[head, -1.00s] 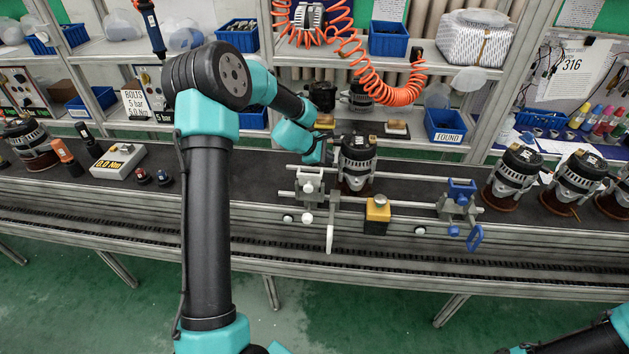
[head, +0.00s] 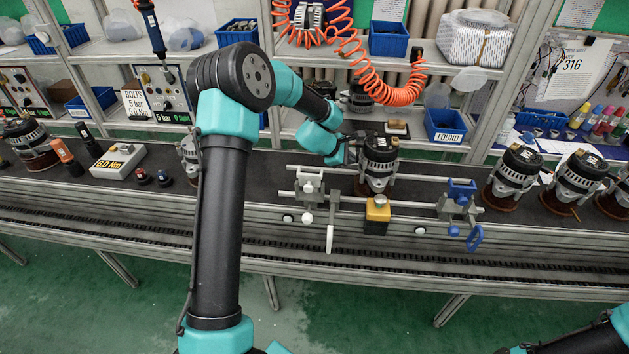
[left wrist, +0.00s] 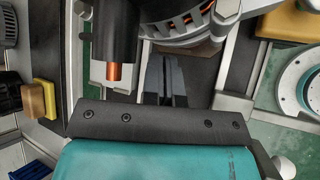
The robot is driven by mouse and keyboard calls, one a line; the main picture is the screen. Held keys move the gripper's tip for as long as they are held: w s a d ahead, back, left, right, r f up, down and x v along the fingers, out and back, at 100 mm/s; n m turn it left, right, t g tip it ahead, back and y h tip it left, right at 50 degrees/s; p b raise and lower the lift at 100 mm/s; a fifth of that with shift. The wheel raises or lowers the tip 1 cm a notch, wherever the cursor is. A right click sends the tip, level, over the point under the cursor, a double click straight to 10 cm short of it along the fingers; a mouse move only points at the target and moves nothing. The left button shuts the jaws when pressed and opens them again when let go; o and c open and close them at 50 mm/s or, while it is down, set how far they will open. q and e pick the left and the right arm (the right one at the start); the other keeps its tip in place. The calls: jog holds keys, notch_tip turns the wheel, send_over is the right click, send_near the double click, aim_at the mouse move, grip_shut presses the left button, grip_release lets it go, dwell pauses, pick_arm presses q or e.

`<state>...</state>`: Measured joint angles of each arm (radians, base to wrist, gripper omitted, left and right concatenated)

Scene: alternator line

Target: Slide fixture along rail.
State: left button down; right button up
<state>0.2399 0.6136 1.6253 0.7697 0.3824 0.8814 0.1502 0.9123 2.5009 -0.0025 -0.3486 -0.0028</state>
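The fixture (head: 372,188) is a dark brown base carrying an upright alternator (head: 380,160). It sits at the rail (head: 420,178), a pair of pale rods, between a grey end bracket (head: 311,186) and a blue end bracket (head: 459,192). My left gripper (head: 352,153) is just left of the alternator. In the left wrist view its dark fingers (left wrist: 165,82) are close together, with their tips by the lower side of the alternator (left wrist: 180,22). Whether they touch is unclear. My right gripper is not in view.
A yellow block with a button (head: 377,210) is at the front of the rail, and a blue handle (head: 474,238) hangs from the right bracket. More alternators (head: 515,170) stand right of the rail. Shelves with blue bins (head: 444,126) are behind. The rail between fixture and blue bracket is clear.

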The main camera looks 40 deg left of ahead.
aim_at(363, 155)
pick_arm(q)
jog(key=shift+w+d, duration=0.75)
jog(key=shift+d, duration=0.7)
jog(key=shift+w+d, duration=0.75)
jog(key=shift+d, duration=0.65)
jog(key=shift+w+d, duration=0.75)
jog(key=shift+d, duration=0.7)
jog(key=shift+s+a, duration=0.3)
jog(key=shift+a, duration=0.3)
jog(key=shift+s+a, duration=0.3)
jog(key=shift+a, duration=0.3)
jog(key=shift+v, duration=4.05)
